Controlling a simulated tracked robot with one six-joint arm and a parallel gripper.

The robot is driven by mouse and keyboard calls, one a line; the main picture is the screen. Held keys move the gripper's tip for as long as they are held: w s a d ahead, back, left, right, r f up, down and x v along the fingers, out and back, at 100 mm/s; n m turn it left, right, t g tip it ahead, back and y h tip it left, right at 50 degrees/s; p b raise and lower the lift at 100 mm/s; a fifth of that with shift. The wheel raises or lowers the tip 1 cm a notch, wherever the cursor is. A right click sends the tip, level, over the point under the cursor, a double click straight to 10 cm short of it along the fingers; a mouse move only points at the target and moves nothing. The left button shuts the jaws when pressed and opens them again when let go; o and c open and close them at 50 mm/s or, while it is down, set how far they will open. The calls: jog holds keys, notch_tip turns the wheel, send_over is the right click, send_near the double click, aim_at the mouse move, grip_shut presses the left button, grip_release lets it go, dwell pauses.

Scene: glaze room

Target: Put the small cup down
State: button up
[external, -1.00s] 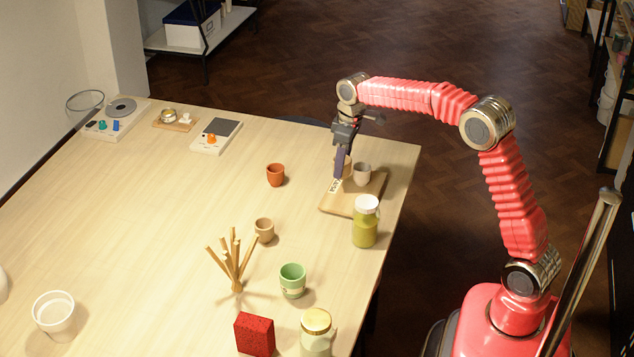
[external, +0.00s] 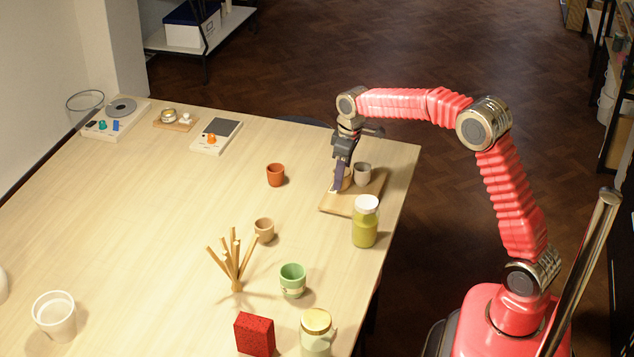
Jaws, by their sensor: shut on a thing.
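My gripper (external: 340,184) points down over a wooden board (external: 340,207) near the table's far right corner. It is shut on a small tan cup (external: 348,180), mostly hidden behind the dark fingers. The cup is low over the board; I cannot tell whether its base touches the wood. A grey cup (external: 363,175) stands upright on the board just right of my gripper.
A jar with yellow-green contents and a white lid (external: 365,222) stands by the board's front corner. Table left of the orange cup is clear.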

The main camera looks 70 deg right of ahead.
jog(key=o, duration=1.1)
jog(key=shift+f, duration=0.1)
jog(key=shift+c, duration=0.2)
notch_tip(320, 180, up, 12)
jog(key=s, duration=0.1)
jog(key=shift+s, duration=0.2)
